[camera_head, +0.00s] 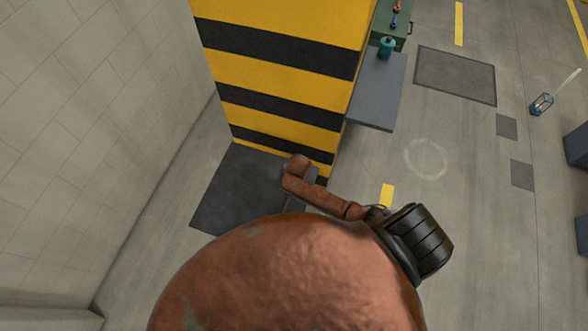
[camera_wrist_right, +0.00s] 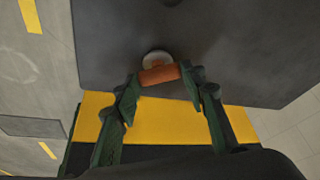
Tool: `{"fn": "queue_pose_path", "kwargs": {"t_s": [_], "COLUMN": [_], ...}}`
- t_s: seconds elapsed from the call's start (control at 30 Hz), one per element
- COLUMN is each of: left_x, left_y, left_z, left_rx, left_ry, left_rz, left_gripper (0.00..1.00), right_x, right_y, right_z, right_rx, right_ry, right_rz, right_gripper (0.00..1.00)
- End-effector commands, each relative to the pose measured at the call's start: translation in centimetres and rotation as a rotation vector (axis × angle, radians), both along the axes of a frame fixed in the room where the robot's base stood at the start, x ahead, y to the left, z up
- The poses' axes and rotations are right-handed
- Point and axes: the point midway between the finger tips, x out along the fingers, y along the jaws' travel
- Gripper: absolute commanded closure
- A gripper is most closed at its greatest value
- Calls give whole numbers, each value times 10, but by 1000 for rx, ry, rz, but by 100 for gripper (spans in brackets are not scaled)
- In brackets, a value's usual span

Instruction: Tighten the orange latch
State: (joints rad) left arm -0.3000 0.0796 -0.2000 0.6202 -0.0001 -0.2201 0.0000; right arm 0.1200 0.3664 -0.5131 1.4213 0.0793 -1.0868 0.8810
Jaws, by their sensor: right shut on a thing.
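The orange latch (camera_wrist_right: 159,75) is a short orange-brown cylindrical piece in the wrist view. A pale round piece (camera_wrist_right: 154,57) sits directly behind it. My right gripper (camera_wrist_right: 160,82) has its two green fingers on either side of the latch and is shut on it. I cannot tell from this view how far the latch is turned. In the head view I cannot make out the right gripper or the latch for certain. A large reddish-brown rounded shape fills the lower middle there and blocks the view. My left gripper is not in view.
A yellow-and-black striped pillar (camera_head: 285,70) stands at the centre, with a dark floor panel (camera_head: 222,190) at its base. A grey bench (camera_head: 375,90) carries a teal container (camera_head: 387,47). A tiled wall (camera_head: 90,110) is at left.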

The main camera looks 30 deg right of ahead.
Motion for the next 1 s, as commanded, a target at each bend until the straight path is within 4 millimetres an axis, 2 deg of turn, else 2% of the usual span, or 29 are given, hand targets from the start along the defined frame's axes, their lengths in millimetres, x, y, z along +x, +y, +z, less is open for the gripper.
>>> {"fn": "queue_pose_path", "kwargs": {"t_s": [0.13,0.5,1.0], "left_x": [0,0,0], "left_y": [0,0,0], "left_z": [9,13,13], "left_rx": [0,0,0], "left_ry": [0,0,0], "left_rz": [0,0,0], "left_gripper": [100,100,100], "right_x": [0,1,3], "right_y": [2,2,1], "right_z": [1,0,1], "right_rx": [2,0,-3], "right_ry": [1,1,-3], "right_rz": [-138,-394,-501], "right_gripper": [85,85,85]}}
